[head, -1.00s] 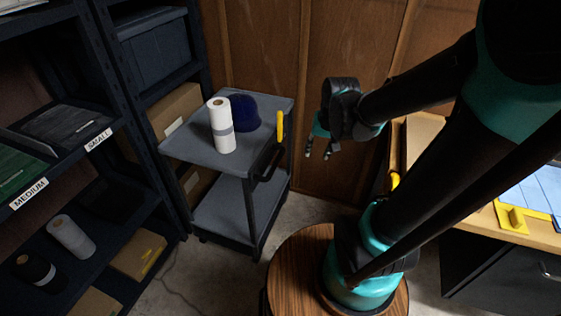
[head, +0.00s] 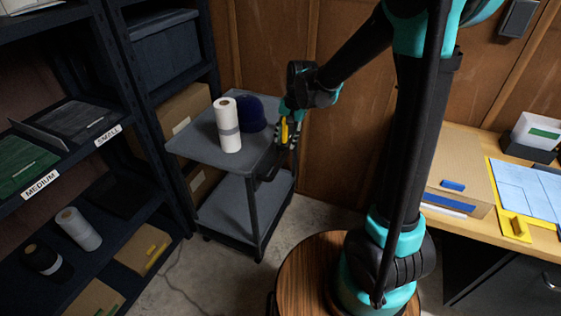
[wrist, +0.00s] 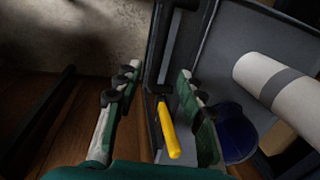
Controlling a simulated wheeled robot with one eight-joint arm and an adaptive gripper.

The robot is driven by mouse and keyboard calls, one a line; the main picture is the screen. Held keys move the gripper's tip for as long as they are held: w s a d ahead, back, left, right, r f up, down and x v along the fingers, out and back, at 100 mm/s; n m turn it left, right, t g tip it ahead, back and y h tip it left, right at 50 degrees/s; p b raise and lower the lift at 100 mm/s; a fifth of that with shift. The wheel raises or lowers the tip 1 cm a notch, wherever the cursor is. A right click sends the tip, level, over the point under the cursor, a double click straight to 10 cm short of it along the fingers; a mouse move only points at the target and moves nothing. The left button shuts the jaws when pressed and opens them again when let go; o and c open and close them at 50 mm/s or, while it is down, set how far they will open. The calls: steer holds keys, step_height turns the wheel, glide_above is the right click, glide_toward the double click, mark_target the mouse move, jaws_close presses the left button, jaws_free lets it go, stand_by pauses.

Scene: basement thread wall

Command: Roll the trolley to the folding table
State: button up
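The grey two-shelf trolley (head: 240,217) stands beside the dark shelving. A white roll with a grey band (head: 227,125) and a dark blue rounded thing (head: 251,113) are on its top; the roll (wrist: 275,84) and the blue thing (wrist: 236,132) show in the wrist view. My gripper (head: 290,128) is at the trolley's right edge. In the wrist view, my gripper (wrist: 158,75) is open, with its fingers on either side of the trolley's dark edge bar and a yellow piece (wrist: 168,130). Contact cannot be told. I cannot identify a folding table.
Dark shelving (head: 120,60) with labels, boxes and rolls stands left, close to the trolley. A wooden wall is behind the trolley. Some concrete floor is clear in front.

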mark_target(280, 163)
steer(key=f, duration=0.3)
steer(key=a+f, duration=0.1)
steer(key=f, duration=0.3)
steer(key=a+f, duration=0.1)
steer(key=f, duration=0.3)
steer(key=shift+w+f, duration=0.25)
steer(key=shift+w, duration=0.1)
jaws_close()
